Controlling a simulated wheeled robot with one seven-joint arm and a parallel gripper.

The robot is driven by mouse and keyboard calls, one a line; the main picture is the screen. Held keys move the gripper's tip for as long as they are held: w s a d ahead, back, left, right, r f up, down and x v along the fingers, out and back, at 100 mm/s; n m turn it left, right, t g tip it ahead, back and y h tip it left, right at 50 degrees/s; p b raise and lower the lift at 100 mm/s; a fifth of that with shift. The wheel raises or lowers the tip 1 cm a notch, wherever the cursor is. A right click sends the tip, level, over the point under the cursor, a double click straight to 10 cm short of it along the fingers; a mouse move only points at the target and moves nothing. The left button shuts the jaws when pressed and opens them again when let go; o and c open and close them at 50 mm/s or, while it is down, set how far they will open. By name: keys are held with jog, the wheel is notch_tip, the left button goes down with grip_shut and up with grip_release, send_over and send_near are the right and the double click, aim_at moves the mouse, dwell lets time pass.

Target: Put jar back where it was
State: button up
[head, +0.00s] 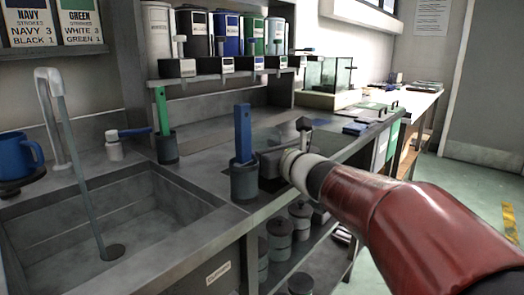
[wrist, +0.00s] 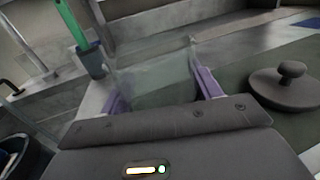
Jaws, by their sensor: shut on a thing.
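In the wrist view, a clear, glass-like jar (wrist: 155,72) sits between the purple fingers of my gripper (wrist: 160,92). The fingers are shut on its two sides. The jar's lower part is hidden behind the gripper body, so I cannot tell if it touches the counter. In the head view, my gripper (head: 272,163) is over the counter just right of the blue-handled tool; its fingers and the jar cannot be made out there.
A dark knobbed lid (wrist: 290,88) lies right of the jar. Grey cups hold a blue-handled tool (head: 242,135) and a green-handled tool (head: 160,110). A sink (head: 110,225) is at left. Several canisters (head: 228,35) line the shelf. The counter behind has bare room.

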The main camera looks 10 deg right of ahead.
jog(key=o, duration=0.7)
jog(key=shift+f, duration=0.1)
jog(key=o, duration=0.5)
jog(key=shift+c, duration=0.2)
jog(key=shift+r, duration=0.25)
jog(key=v, duration=1.2)
jog(key=shift+f, duration=0.1)
